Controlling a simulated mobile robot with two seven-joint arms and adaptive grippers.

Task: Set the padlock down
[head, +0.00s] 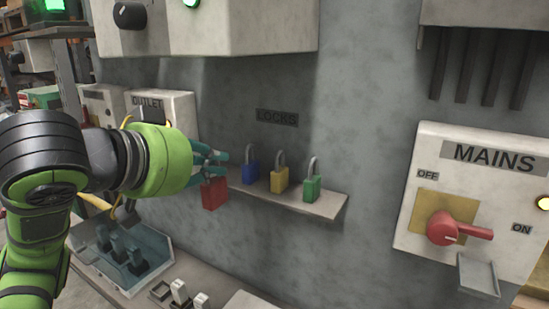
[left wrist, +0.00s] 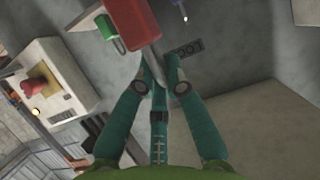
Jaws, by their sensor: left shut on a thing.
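A red padlock (head: 214,193) hangs from my left gripper (head: 222,157), which is shut on its shackle. In the left wrist view the left gripper's fingertips (left wrist: 158,70) pinch the shackle, with the red padlock body (left wrist: 130,22) beyond them. In the head view the red padlock is at the left end of the small shelf (head: 315,205), left of the blue padlock (head: 250,172). I cannot tell whether it touches the shelf. My right gripper is not in view.
A yellow padlock (head: 279,178) and a green padlock (head: 312,187) stand on the shelf right of the blue one, under the LOCKS label (head: 277,117). The MAINS box (head: 480,190) is at the right.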

